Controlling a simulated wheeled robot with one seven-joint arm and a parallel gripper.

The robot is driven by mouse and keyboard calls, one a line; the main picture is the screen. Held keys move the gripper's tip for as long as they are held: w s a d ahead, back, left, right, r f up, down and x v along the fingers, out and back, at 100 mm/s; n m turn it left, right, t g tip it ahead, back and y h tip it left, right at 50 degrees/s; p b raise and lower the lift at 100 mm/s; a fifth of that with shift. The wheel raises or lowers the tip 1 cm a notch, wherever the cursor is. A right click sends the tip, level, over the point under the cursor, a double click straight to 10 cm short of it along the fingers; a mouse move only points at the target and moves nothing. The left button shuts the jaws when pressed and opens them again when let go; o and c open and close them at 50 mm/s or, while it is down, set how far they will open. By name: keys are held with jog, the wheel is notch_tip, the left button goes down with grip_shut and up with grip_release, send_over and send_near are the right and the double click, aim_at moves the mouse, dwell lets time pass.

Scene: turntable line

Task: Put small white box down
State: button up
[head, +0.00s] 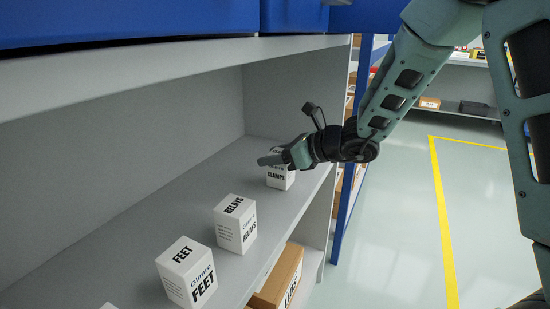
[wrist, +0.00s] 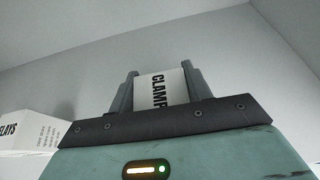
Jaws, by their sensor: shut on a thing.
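The small white box labelled CLAMPS (head: 280,178) is at the far end of the grey shelf in the head view. My gripper (head: 284,157) is shut on it from above and hides part of its top. In the wrist view the white box (wrist: 158,88) sits between the two fingers of my gripper (wrist: 160,85), with its CLAMPS lettering showing. The box's base looks at or very near the shelf surface (head: 190,199); I cannot tell if it touches.
A white RELAYS box (head: 235,223) and a white FEET box (head: 187,272) stand on the same shelf, nearer. The RELAYS box also shows in the wrist view (wrist: 30,133). Blue bins (head: 130,22) sit on the shelf above. A brown carton (head: 278,280) is below.

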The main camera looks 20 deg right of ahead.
jog(key=shift+f, duration=0.15)
jog(key=o, duration=1.1)
